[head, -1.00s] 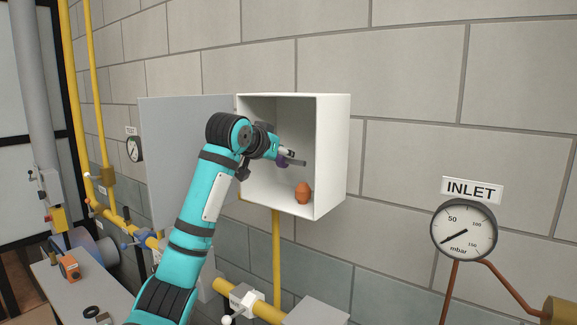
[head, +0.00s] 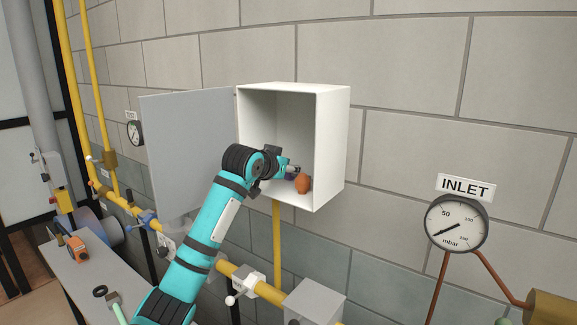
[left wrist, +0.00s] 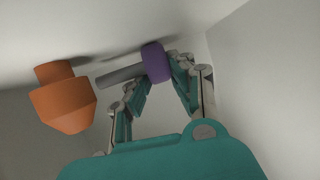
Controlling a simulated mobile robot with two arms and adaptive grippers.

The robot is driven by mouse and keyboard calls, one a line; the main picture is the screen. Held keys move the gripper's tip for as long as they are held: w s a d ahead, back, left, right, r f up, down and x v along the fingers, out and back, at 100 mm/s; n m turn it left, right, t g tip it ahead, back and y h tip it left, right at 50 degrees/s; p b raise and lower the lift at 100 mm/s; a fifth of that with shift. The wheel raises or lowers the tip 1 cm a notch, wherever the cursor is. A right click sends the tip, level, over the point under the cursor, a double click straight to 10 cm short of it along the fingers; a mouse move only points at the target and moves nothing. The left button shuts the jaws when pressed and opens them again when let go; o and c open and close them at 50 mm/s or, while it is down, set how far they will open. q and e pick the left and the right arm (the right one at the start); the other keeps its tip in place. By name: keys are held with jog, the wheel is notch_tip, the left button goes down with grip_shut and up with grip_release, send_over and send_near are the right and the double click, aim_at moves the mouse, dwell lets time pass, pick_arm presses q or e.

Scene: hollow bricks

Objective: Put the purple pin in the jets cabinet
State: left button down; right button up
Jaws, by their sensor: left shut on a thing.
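The white cabinet (head: 333,140) is mounted on the wall with its grey door (head: 188,150) swung open to the left. My left gripper (head: 294,169) is inside it, low near the cabinet floor. It is shut on the purple pin (left wrist: 156,62), which has a purple head and a grey shaft. In the left wrist view the gripper (left wrist: 160,85) has the purple head between its fingertips. In the head view the pin (head: 290,177) is mostly hidden by the gripper. Whether the pin touches the cabinet floor cannot be told. My right gripper is not in view.
An orange piece (head: 303,184) stands on the cabinet floor, just right of the gripper; it also shows in the left wrist view (left wrist: 64,97). Yellow pipes run below the cabinet. An INLET gauge (head: 456,224) is on the wall at right. A grey bench (head: 85,285) stands lower left.

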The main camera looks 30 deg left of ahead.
pick_arm(q)
jog(key=shift+f, duration=0.1)
jog(key=c, duration=1.1)
grip_release()
jog(key=shift+c, duration=0.2)
jog(key=shift+s, duration=0.2)
jog(key=a+b+v, duration=0.1)
jog(key=b+v, duration=0.5)
jog(key=v, duration=0.5)
jog(key=shift+s+d+r, duration=0.3)
jog(key=shift+d+r, duration=0.05)
jog(key=shift+d, duration=0.15)
jog(key=shift+f, duration=0.1)
